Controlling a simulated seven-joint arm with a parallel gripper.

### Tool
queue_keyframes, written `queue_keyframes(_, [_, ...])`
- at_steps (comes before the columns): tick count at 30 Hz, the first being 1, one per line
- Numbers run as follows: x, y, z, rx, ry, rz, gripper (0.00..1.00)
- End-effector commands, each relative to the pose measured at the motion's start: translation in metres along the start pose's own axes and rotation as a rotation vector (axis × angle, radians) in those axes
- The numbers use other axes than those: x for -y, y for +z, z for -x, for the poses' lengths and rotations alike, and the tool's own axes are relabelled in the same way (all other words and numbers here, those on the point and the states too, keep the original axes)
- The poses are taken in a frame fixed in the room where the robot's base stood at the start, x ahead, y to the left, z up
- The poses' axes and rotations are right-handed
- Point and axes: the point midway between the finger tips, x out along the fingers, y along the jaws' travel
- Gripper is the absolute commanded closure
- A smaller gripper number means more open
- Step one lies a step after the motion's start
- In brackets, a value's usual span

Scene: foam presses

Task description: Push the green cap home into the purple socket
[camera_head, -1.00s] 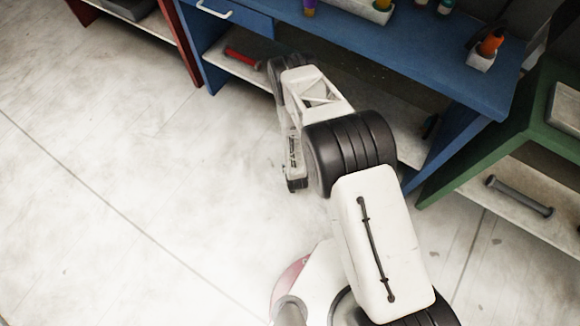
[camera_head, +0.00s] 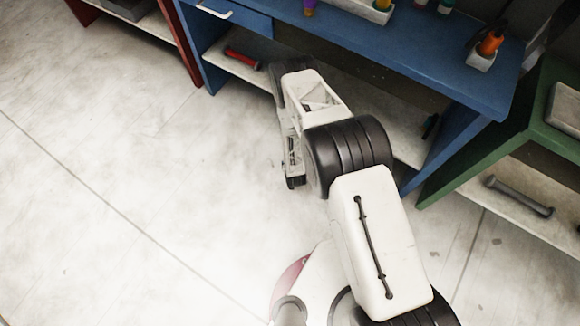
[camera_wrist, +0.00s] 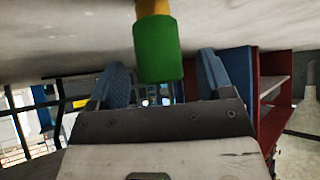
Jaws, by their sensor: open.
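In the wrist view the green cap (camera_wrist: 158,50) is a green cylinder with a yellow-orange part (camera_wrist: 152,7) above it, cut by the top edge. My gripper (camera_wrist: 162,62) is open, and the cap shows between its two blue-grey fingers with a gap on each side. I cannot tell how deep between them it is. In the head view my gripper (camera_head: 293,182) hangs low in front of the blue bench, and no green cap shows near it. A small purple thing (camera_head: 309,9) at the top edge may be the socket; it is cut off.
The blue bench (camera_head: 400,62) holds a white block with an orange bottle (camera_head: 490,44) and other small bottles. A red tool (camera_head: 241,57) lies on its lower shelf. A green bench (camera_head: 545,130) stands at right. The floor (camera_head: 120,150) at left is clear.

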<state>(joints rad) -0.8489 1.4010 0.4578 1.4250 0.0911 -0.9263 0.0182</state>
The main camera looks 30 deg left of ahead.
Motion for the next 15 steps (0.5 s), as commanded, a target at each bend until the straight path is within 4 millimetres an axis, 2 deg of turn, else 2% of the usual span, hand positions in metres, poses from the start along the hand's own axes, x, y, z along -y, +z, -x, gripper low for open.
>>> queue_keyframes(6, [0.000,0.000,-0.018,-0.001,0.000,0.000,0.26])
queue_keyframes(15, [0.000,-0.001,-0.027,0.000,0.000,0.000,0.26])
